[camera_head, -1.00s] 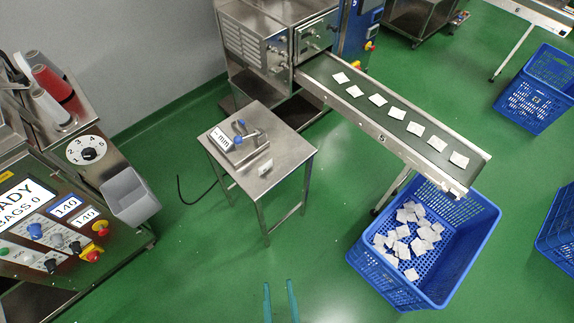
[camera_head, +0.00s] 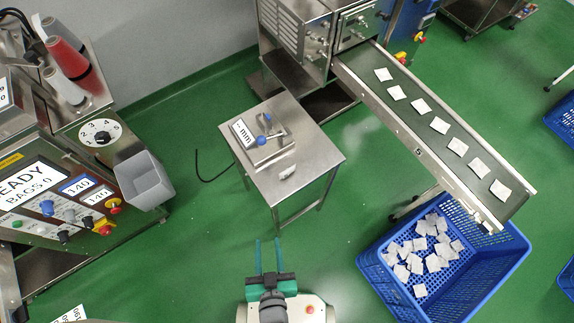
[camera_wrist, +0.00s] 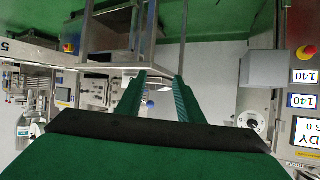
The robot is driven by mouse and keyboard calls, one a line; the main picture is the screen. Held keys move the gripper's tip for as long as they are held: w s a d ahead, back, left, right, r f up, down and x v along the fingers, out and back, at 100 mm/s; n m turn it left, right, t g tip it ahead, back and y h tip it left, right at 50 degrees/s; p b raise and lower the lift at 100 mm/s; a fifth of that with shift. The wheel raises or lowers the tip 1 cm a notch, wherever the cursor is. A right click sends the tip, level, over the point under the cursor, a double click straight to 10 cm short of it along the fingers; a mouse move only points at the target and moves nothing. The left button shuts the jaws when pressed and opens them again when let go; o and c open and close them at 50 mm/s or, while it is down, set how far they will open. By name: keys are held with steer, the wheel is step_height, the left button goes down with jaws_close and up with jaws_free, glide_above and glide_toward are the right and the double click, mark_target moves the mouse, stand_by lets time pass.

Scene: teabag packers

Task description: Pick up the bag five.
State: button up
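Several flat white bags lie in a row on the conveyor (camera_head: 405,123), whose side bears a "5"; one of these bags (camera_head: 439,125) is near the middle. More white bags (camera_head: 421,258) lie loosely in the blue crate (camera_head: 480,277) below the belt's end. I cannot tell which one is bag five; no bag shows a readable number. My gripper (camera_head: 267,243) is in front of the small steel table, well to the left of the crate and apart from all bags. Its two fingers stand apart with nothing between them, as the wrist view (camera_wrist: 158,82) also shows.
The steel table (camera_head: 320,160) carries a gauge block with blue knobs (camera_head: 265,140) and a small pale piece (camera_head: 288,172). A control panel (camera_head: 40,190) and grey bin (camera_head: 146,180) stand at left. Green floor is open between panel, table and crate.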

mark_target(296, 167)
steer(key=w+a+f+g, duration=0.25)
steer(key=a+f, duration=0.25)
steer(key=f, duration=0.4)
steer(key=w+a+f+t+h, duration=0.2)
steer(key=w+a+h, duration=0.2)
steer(key=w+a, duration=0.5)
steer(key=w+d+r+m+h, duration=0.2)
steer(key=w+r+m+h, duration=0.35)
steer(key=w+r, duration=0.3)
steer(key=d+r+m+g+h, duration=0.1)
steer(key=d+m, duration=0.1)
steer(key=d, duration=0.2)
steer(key=w+d+r+m+g+h, duration=0.1)
steer(key=d+r+m, duration=0.1)
steer(key=d, duration=0.2)
steer(key=d+r+m+g+h, duration=0.1)
steer(key=d+m+g, duration=0.1)
steer(key=d, duration=0.1)
steer(key=shift+w+d+r+m+h, duration=0.2)
steer(key=shift+d+r+m+h, duration=0.1)
steer(key=shift+d+m+h, duration=0.1)
steer(key=x, duration=0.4)
steer(key=shift+d+f, duration=0.1)
steer(key=shift+d, duration=0.25)
steer(key=shift+x, duration=3.05)
steer(key=shift+w+a, duration=0.1)
steer(key=shift+w, duration=0.05)
jaws_close()
